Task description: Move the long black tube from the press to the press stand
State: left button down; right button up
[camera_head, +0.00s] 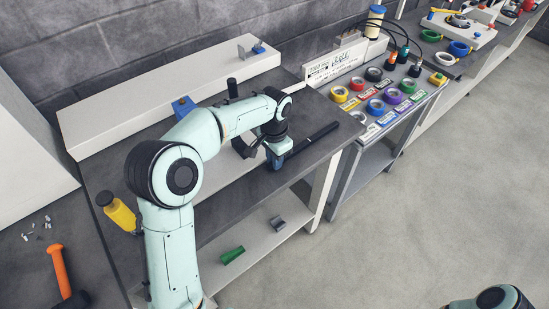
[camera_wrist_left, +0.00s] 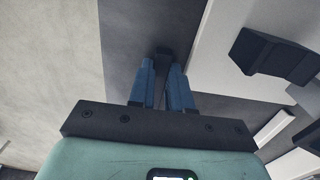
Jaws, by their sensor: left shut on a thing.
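The long black tube (camera_head: 314,139) slants up to the right from my left gripper (camera_head: 276,160), over the dark tabletop near its right end. My left gripper is shut on it close to its lower-left end. In the left wrist view, the two blue fingers of the left gripper (camera_wrist_left: 164,84) have a dark piece of the tube (camera_wrist_left: 163,54) between their tips. I cannot tell whether the tube touches the tabletop. I cannot say for certain which parts are the press and the press stand. My right gripper is out of view.
A black bracket-like block (camera_wrist_left: 270,55) is beside the gripper in the left wrist view. A long white ledge (camera_head: 170,98) runs along the back. Coloured tape rolls (camera_head: 376,107) fill the neighbouring table. A green piece (camera_head: 232,255) and a grey piece (camera_head: 278,223) lie on the lower shelf.

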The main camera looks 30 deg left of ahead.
pick_arm(q)
jog(key=c, duration=1.3)
grip_release()
jog(key=shift+s+f, duration=0.1)
jog(key=shift+c, duration=0.2)
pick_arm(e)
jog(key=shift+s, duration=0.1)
pick_arm(q)
notch_tip(320, 180, up, 12)
jog(key=p, duration=0.2)
jog(key=shift+r, duration=0.2)
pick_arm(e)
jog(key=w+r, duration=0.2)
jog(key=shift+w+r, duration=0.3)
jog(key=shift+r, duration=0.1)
